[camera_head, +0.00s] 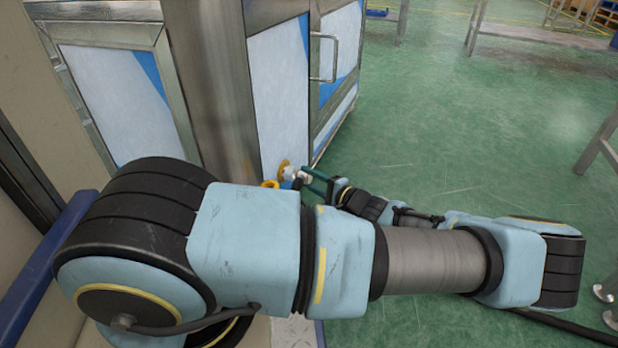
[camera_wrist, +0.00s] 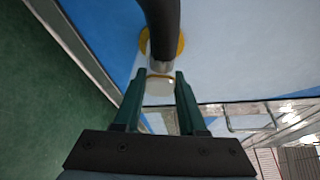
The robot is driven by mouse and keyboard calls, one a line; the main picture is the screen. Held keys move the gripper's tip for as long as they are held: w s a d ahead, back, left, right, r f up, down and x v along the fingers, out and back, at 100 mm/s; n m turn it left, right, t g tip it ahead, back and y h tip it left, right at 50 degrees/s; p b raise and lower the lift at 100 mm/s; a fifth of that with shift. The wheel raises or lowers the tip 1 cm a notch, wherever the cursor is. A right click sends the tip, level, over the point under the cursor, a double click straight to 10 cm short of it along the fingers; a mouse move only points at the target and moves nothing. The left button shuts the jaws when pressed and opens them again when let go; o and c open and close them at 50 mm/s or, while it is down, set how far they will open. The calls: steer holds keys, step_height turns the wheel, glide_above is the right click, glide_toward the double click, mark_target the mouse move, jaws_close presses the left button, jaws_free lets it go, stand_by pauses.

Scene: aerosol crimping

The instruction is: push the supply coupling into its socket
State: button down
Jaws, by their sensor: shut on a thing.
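My gripper (camera_head: 305,177) has green fingers and is at the lower part of the machine's side panel. In the wrist view, my gripper (camera_wrist: 161,78) is shut on the supply coupling (camera_wrist: 160,86), a pale metallic piece between the fingertips. A thick black hose (camera_wrist: 163,20) runs from the coupling to the top of the picture. Behind it, a yellow ring (camera_wrist: 178,46) marks the socket on the panel; the hose covers its middle. In the head view, the yellow ring (camera_head: 283,166) shows just left of the fingertips, with the pale coupling (camera_head: 291,174) close to it. I cannot tell whether the coupling is inside the socket.
The machine cabinet (camera_head: 280,95) has white and blue panels in metal frames and a door handle (camera_head: 324,58). A second yellow piece (camera_head: 270,184) shows beside my arm. Green floor (camera_head: 450,120) lies open to the right, with metal table legs (camera_head: 472,28) farther back.

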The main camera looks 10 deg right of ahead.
steer(key=shift+w+a+p, duration=0.25)
steer(key=shift+a+p, duration=0.3)
steer(key=shift+p, duration=0.2)
stand_by(2.0)
steer(key=shift+c, duration=2)
jaws_free()
steer(key=f+p+v, duration=0.1)
steer(key=p+v, duration=0.2)
steer(key=v, duration=0.7)
steer(key=shift+s+d+r, duration=0.25)
steer(key=shift+d+r, duration=0.1)
steer(key=shift+r, duration=0.15)
